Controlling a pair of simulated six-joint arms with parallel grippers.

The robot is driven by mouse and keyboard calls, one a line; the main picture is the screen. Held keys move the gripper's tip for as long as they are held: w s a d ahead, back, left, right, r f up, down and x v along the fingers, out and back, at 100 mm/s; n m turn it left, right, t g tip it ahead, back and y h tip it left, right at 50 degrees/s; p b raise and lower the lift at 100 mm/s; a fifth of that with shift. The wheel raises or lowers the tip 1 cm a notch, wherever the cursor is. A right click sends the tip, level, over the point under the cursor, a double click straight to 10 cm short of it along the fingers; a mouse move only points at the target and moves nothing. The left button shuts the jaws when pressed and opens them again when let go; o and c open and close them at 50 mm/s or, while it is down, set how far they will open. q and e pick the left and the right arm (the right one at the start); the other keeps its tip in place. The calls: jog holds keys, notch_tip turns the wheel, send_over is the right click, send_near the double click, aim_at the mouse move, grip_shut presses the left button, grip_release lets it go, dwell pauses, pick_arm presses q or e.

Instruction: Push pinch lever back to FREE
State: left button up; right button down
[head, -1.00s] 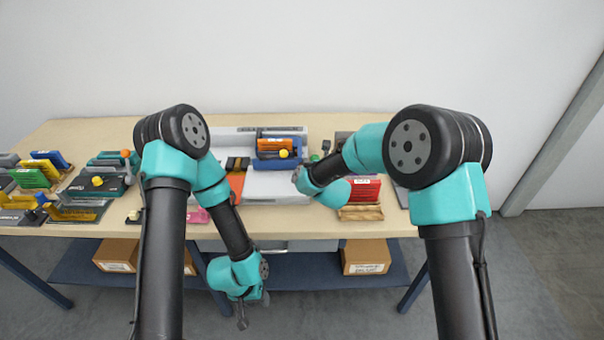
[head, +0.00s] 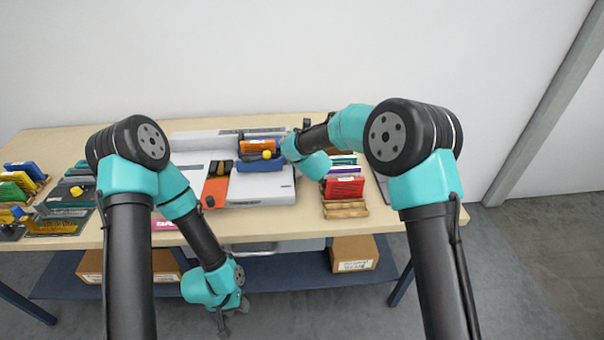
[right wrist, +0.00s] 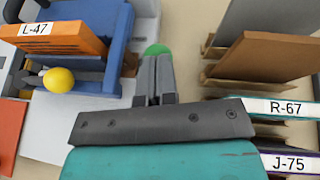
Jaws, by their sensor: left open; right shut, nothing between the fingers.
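A white-grey machine (head: 282,193) stands on the table with a blue holder (head: 262,166) on it. The holder carries an orange piece (right wrist: 62,38) labelled L-47. A yellow knob (head: 267,155) sits at the holder's front and also shows in the right wrist view (right wrist: 59,80). A green knob (right wrist: 156,49) shows just beyond my right fingertips (right wrist: 154,62); whether they touch cannot be told. No FREE marking is readable. My right gripper is shut and empty; my forearm hides it in the head view. My left gripper (head: 223,325) is open and empty, low in front of the table.
Right of the machine is a rack of upright pieces, including a red one (head: 343,188) and one labelled R-67 (right wrist: 285,108). A brown board (right wrist: 262,62) stands close right of my right fingers. Coloured stands (head: 68,193) fill the table's left; boxes (head: 354,254) sit below.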

jog(key=shift+w, duration=0.25)
dwell(0.3)
jog(key=shift+s+r, duration=0.15)
jog(key=shift+s, duration=0.45)
pick_arm(q)
jog(key=shift+w+d, duration=0.3)
jog(key=shift+d, duration=0.1)
pick_arm(e)
jog(key=s+d+r, duration=0.3)
jog(key=s+r, duration=0.4)
jog(key=r, duration=0.2)
jog(key=shift+d, duration=0.15)
jog(key=shift+s+r, duration=0.1)
